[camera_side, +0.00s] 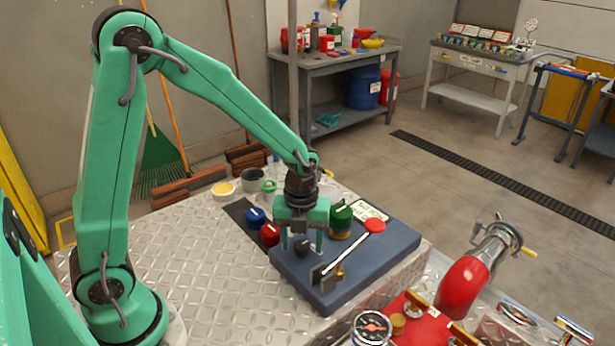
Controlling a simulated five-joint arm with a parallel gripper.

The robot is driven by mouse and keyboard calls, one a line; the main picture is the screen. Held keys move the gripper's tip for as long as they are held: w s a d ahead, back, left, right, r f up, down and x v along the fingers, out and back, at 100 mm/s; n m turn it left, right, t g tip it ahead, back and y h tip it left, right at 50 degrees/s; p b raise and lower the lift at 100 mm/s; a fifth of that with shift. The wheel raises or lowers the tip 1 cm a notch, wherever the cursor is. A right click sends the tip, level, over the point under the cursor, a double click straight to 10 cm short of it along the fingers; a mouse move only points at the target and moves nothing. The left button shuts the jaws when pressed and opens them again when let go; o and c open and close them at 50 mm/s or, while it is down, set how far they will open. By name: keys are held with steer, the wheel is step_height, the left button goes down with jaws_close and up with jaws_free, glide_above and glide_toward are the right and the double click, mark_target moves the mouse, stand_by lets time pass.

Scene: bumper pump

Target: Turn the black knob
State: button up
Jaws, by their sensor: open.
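My green gripper (301,241) points straight down over the dark blue-grey panel block, with its two fingers spread apart. A small black knob (303,247) shows low between and just beyond the fingertips, on the panel. Whether either finger touches it cannot be told from this angle. Nothing is seen held in the gripper.
A blue knob (255,216) and a red knob (270,235) stand left of my gripper. A green cylinder (341,221) and a lever with a red end (375,226) are close on the right. The diamond-plate top (190,255) at left is clear.

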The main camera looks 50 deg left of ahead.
steer(key=shift+c, duration=0.2)
steer(key=c, duration=0.9)
